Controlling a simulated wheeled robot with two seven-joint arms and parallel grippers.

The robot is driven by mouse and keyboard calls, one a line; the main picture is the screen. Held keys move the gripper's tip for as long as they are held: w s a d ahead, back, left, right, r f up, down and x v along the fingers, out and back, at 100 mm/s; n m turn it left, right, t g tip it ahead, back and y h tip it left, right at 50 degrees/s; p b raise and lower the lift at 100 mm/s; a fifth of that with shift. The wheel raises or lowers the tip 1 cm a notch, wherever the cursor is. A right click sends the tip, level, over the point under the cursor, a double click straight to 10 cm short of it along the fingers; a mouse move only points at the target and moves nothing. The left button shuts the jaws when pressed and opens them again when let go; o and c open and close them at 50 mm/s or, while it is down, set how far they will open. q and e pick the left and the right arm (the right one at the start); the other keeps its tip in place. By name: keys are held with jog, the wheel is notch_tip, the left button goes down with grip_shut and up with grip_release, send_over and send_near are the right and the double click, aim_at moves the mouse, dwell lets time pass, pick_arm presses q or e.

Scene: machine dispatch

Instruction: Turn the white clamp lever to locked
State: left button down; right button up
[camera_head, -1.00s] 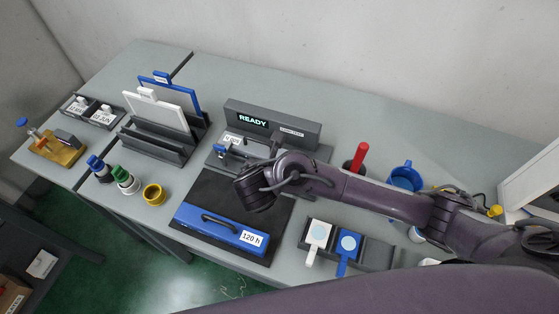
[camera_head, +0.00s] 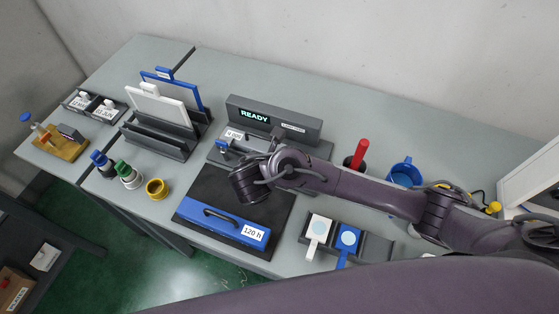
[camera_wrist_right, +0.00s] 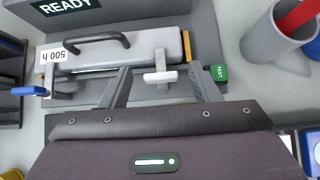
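The white clamp lever (camera_wrist_right: 160,77) shows in the right wrist view, on the front of the grey machine (camera_wrist_right: 140,92), with its white bar lying crosswise. In the head view it is hidden behind my right arm. My right gripper (camera_wrist_right: 159,84) is open, with one finger on each side of the lever and visible gaps to both. The blue clamp lever (camera_wrist_right: 28,91) is on the machine's left side, and it also shows in the head view (camera_head: 222,145). A pale cartridge (camera_wrist_right: 110,50) labelled 500 h sits in the machine. My left gripper is not in view.
A green TEST button (camera_wrist_right: 219,73) is close to the right finger. The READY display (camera_head: 255,115) stands behind. A blue 120 h cartridge (camera_head: 220,222) lies on a black mat in front. A grey cup with a red handle (camera_head: 359,154) stands at right.

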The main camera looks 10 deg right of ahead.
jog(key=p+v, duration=0.1)
jog(key=v, duration=0.7)
jog(key=shift+d, duration=0.1)
dwell(0.5)
